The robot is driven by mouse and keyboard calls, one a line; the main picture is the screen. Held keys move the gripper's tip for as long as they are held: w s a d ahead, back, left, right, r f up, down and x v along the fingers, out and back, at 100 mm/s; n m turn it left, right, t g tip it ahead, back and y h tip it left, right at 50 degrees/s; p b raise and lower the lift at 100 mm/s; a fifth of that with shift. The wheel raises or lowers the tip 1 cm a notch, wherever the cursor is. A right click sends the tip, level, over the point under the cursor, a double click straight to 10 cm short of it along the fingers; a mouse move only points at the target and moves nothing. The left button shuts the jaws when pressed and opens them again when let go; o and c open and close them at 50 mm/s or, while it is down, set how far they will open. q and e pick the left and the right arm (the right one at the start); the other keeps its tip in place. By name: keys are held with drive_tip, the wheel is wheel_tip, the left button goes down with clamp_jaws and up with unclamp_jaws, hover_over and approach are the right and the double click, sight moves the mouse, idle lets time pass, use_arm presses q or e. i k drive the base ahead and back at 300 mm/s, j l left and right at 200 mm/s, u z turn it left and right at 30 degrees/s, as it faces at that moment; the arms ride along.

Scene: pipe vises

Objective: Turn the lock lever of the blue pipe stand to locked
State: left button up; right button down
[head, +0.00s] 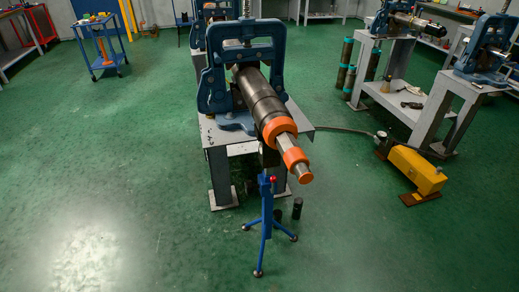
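The blue pipe stand (267,213) stands on the green floor in the head view, right of the picture's middle and below the pipe's front end. It has a straight post and splayed legs with small ball feet. A small red knob (272,180) shows near the top of the post, probably the end of the lock lever. The lever's own position is too small to tell. A dark pipe (262,103) with orange end pieces (296,159) reaches out over the stand. Neither of my grippers is in view.
A blue pipe vise (214,88) on a grey bench (219,137) grips the pipe behind the stand. A yellow unit (416,170) with a hose lies at right. The floor at left and front is clear.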

sight(274, 179)
drive_tip(key=l+u, duration=0.2)
drive_tip(key=u, duration=0.2)
drive_tip(key=i+l+u, duration=0.1)
drive_tip(key=u, duration=0.35)
drive_tip(key=l+u, duration=0.4)
drive_tip(key=k+l+u, duration=0.2)
drive_tip(key=l, duration=0.25)
drive_tip(key=l+u, duration=0.25)
drive_tip(key=l, duration=0.25)
drive_tip(key=k+l, duration=0.1)
drive_tip(key=l, duration=0.35)
drive_tip(key=k+l, duration=0.15)
drive_tip(key=l, duration=0.3)
drive_tip(key=i+l, duration=0.3)
drive_tip(key=l, duration=0.25)
